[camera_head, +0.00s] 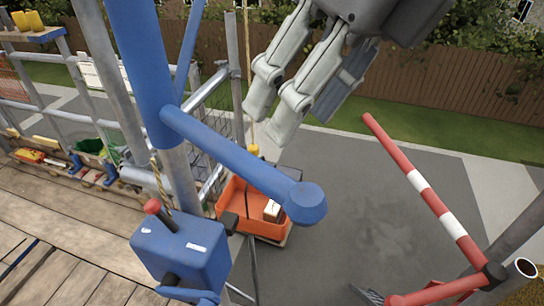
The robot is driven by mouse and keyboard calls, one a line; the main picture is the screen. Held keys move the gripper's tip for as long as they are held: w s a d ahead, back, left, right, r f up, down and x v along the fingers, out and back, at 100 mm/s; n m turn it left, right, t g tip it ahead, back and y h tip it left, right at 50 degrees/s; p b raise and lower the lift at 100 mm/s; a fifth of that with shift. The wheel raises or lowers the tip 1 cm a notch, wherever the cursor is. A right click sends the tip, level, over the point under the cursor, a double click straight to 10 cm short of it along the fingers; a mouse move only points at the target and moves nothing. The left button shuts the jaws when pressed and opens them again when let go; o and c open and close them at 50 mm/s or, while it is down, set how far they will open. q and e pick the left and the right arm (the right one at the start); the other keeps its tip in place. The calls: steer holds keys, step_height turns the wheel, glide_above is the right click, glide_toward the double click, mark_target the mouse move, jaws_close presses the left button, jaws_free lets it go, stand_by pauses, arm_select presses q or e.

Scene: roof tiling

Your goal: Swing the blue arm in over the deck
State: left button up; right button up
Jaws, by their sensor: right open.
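A thick blue post (140,65) stands at the deck's edge, with a blue brace (189,50) rising beside it; their upper ends are out of view. A blue bar (225,150) with a rounded end juts from the post toward the lower right. My right gripper (268,124) is open and empty, above and behind the bar in the picture, apart from it. A rope (248,60) hangs from above to a yellow fitting over an orange crate (236,222), outside the plank deck (60,262). The crate holds a small pale block. My left gripper is not in view.
A blue winch box (182,250) with a red knob sits low on the post. Scaffold tubes and a guard rail run along the left. A red-and-white barrier pole (425,190) stands at the right. Grey paving (380,230) lies clear between.

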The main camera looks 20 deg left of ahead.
mark_target(257, 161)
steer(key=p+x, duration=0.2)
steer(key=x, duration=0.6)
steer(key=shift+a+f+p, duration=0.2)
steer(key=shift+f+p, duration=0.05)
steer(key=shift+p, duration=0.05)
steer(key=shift+x, duration=0.8)
steer(key=c, duration=0.3)
steer(key=shift+r, duration=0.1)
jaws_close()
